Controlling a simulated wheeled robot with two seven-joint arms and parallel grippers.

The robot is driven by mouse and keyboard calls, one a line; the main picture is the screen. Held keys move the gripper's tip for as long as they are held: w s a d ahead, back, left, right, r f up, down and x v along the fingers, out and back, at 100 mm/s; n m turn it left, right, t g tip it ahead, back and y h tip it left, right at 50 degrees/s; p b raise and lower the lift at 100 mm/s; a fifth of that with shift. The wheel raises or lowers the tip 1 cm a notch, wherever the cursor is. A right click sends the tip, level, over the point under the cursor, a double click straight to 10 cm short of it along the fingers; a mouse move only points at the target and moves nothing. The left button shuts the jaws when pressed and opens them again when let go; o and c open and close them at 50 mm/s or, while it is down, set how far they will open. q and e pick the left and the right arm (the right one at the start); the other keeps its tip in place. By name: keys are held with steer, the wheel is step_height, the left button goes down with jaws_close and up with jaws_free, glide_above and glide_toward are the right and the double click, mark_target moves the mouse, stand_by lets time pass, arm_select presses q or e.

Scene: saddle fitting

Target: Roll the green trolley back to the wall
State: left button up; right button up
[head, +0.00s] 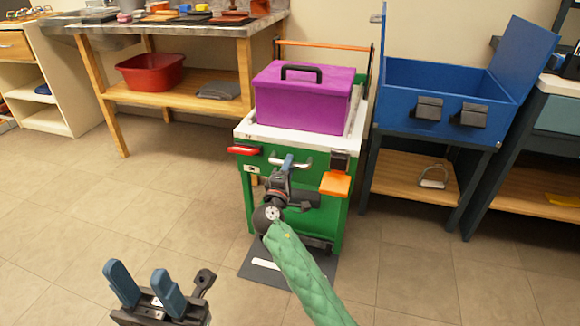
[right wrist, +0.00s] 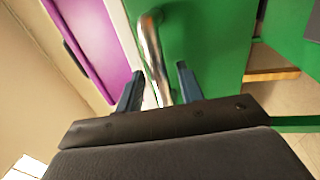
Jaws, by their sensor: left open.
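The green trolley (head: 337,222) stands between the wooden bench and the dark-legged stand, with the cream wall (head: 335,18) behind it. A purple toolbox (head: 300,100) with a black handle sits on its white top. A chrome handle (head: 304,163) is on its front; it also shows in the right wrist view (right wrist: 152,50). My right gripper (head: 286,162) is at this handle, its blue fingers either side of the bar with gaps showing. My left gripper (head: 142,272) is open and empty, low over the floor at left. My right forearm hides part of the trolley's lower front.
A dark mat (head: 252,272) lies at the trolley's foot. A blue open-lidded box (head: 400,78) is on the stand to the right. The bench (head: 185,29) at left carries tools, with a red basin (head: 150,72) on its shelf. Floor at left is clear.

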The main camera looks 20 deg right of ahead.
steer(key=shift+x, duration=0.8)
steer(key=shift+c, duration=0.5)
jaws_close()
